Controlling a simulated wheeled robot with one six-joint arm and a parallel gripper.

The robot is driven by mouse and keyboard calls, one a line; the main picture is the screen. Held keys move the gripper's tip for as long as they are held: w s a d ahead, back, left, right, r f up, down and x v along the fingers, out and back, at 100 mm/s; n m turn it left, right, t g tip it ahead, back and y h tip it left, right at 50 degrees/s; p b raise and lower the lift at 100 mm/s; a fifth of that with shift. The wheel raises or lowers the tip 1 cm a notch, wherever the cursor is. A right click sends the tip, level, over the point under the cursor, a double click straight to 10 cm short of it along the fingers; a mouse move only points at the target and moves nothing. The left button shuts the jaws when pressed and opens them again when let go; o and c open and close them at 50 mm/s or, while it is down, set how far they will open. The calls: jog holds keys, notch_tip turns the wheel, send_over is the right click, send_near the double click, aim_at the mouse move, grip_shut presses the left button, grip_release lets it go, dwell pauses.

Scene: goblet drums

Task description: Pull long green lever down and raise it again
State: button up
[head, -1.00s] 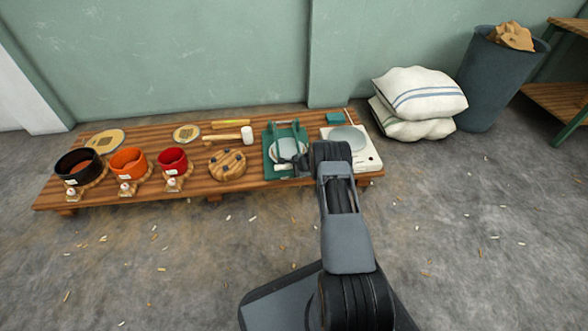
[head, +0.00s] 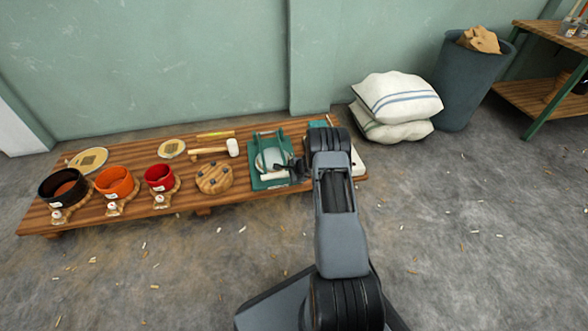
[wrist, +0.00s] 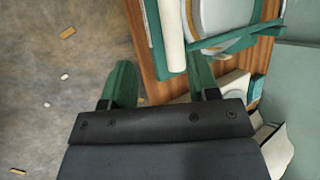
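The green press (head: 257,182) sits on the low wooden bench, with a pale round plate and a white roller-like bar at its front. A long green bar, which looks like the lever (wrist: 240,36), slants across the pale plate in the wrist view. My gripper (wrist: 160,82) shows two green fingers spread apart with nothing held between them. The fingers are beside the press and apart from the bar. In the head view my gripper (head: 293,168) is at the press's right side, and my arm hides part of that area.
A white scale-like device (head: 358,164) is mostly behind my arm. The bench (head: 130,205) also holds a wooden disc (head: 214,178), a mallet (head: 232,148) and red (head: 159,178), orange (head: 115,184) and black (head: 62,188) drums. Sacks (head: 396,105) lie to the right. The floor in front is open.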

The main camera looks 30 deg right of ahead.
jog(key=shift+p+v, duration=0.5)
jog(key=shift+v, duration=1.65)
jog(key=shift+a, duration=0.1)
